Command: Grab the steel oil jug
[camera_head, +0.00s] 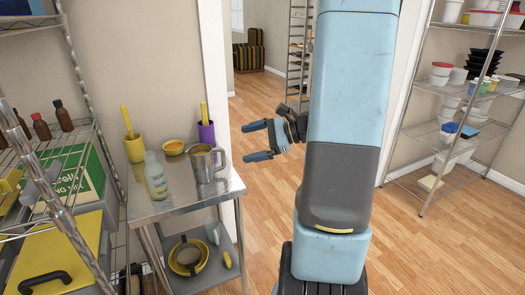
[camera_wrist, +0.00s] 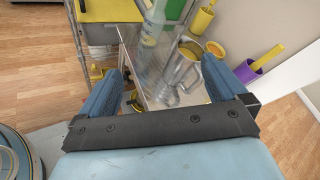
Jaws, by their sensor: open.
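The steel oil jug (camera_head: 205,164) stands upright on a small metal table (camera_head: 190,200), near its right side, with its handle toward the right. It looks yellowish inside. In the wrist view the jug (camera_wrist: 178,72) is seen between and beyond my fingers, tilted by the camera angle. My gripper (camera_head: 256,140) is open and empty. It is to the right of the jug, past the table's edge, at about the height of the jug's top. The fingers do not touch the jug. Nothing hides the jug in the head view.
A clear bottle (camera_head: 155,176) stands left of the jug. Behind are a yellow cup (camera_head: 134,148), a small yellow bowl (camera_head: 173,147) and a purple cup (camera_head: 206,133). Wire shelves (camera_head: 75,150) stand left. Open floor (camera_head: 262,195) lies right of the table.

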